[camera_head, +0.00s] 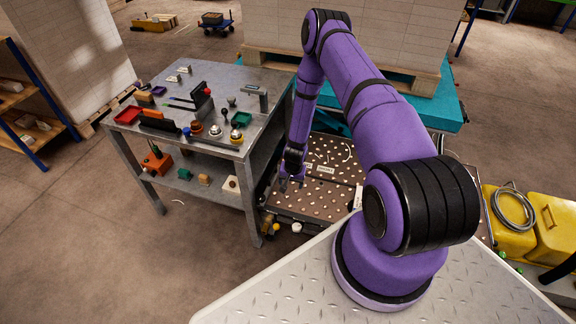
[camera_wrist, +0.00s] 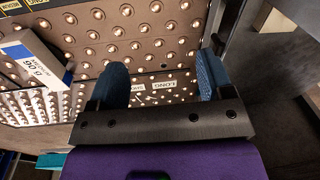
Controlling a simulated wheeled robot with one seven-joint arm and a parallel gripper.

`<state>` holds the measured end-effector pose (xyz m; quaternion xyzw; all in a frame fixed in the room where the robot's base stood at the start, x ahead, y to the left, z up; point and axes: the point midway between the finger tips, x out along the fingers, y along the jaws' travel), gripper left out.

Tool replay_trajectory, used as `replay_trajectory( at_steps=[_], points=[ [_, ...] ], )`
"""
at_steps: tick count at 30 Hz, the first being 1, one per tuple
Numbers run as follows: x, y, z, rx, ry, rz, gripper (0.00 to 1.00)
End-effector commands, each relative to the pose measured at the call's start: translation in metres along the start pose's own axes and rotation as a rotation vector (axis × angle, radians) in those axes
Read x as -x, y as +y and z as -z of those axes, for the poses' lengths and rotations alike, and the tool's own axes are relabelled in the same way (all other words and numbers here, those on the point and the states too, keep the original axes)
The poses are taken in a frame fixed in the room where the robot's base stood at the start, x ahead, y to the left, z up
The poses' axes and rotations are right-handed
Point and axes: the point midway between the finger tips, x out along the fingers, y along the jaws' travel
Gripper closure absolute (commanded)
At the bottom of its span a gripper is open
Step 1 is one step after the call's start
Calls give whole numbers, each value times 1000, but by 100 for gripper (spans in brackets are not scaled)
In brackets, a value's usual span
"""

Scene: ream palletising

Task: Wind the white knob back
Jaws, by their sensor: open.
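A white knob (camera_head: 297,228) shows low at the front edge of the ball-studded table (camera_head: 325,207), close to the corner of my own deck. My gripper (camera_head: 291,185) hangs above the near left part of that table, higher in the picture than the knob and apart from it. In the wrist view my gripper (camera_wrist: 161,75) has its two blue fingers spread wide with nothing between them. The wrist view shows the studded surface (camera_wrist: 130,45) beyond the fingers. I cannot make out the white knob there.
A white and blue pack (camera_wrist: 35,60) lies on the studded table. Yellow containers (camera_head: 510,220) stand at the right.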

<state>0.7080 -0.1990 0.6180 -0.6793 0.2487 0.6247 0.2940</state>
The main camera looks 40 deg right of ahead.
Motion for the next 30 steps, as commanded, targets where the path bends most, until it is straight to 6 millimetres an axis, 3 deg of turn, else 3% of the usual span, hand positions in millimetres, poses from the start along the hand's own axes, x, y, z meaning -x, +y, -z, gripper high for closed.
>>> replay_trajectory(
  at_steps=[13, 19, 30],
  points=[
    [60, -28, 26, 60, 21, 37, 26],
    [70, -33, 29, 71, 24, 42, 26],
    [70, -33, 29, 72, 24, 42, 26]
  ],
)
